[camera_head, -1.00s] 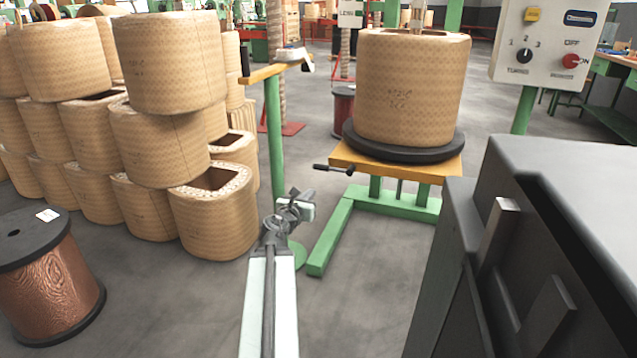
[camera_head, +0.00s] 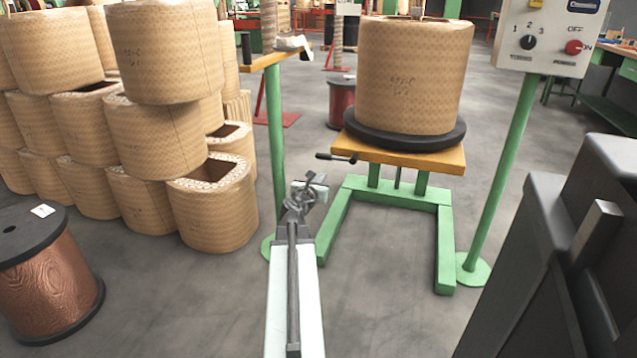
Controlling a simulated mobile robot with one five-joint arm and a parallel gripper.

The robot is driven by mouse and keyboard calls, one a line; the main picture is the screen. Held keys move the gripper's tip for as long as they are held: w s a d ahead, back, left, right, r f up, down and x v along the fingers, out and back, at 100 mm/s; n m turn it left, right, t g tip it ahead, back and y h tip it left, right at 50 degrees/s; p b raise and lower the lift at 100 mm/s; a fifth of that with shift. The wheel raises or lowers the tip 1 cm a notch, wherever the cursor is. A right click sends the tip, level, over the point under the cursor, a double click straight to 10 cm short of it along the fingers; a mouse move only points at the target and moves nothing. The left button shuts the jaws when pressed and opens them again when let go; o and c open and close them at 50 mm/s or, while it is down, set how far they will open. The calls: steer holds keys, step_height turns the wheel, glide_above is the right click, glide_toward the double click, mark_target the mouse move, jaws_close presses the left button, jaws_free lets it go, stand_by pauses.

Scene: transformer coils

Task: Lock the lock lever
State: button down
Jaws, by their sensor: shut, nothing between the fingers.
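The lock lever (camera_head: 337,157) is a small dark handle with a rounded knob. It sticks out to the left from the orange platform (camera_head: 440,155) of the winding stand. A large brown coil (camera_head: 413,75) stands on a black round turntable (camera_head: 405,136) on that platform. My gripper (camera_head: 311,186) is shut and empty at the end of my white arm. In the picture it sits just below and left of the lever, apart from it. The depth between them is hard to judge.
Stacked brown coils (camera_head: 157,140) stand at the left, with a copper wire spool (camera_head: 50,275) in front. A green post (camera_head: 274,150) rises behind my gripper. A control panel (camera_head: 547,35) stands on a green pole at the right. The floor between is clear.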

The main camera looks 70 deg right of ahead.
steer(key=d+r+p, duration=0.2)
steer(key=r+p, duration=0.1)
steer(key=shift+w+d+r+p, duration=0.25)
steer(key=shift+w+d+p, duration=0.05)
steer(key=shift+w+d, duration=0.1)
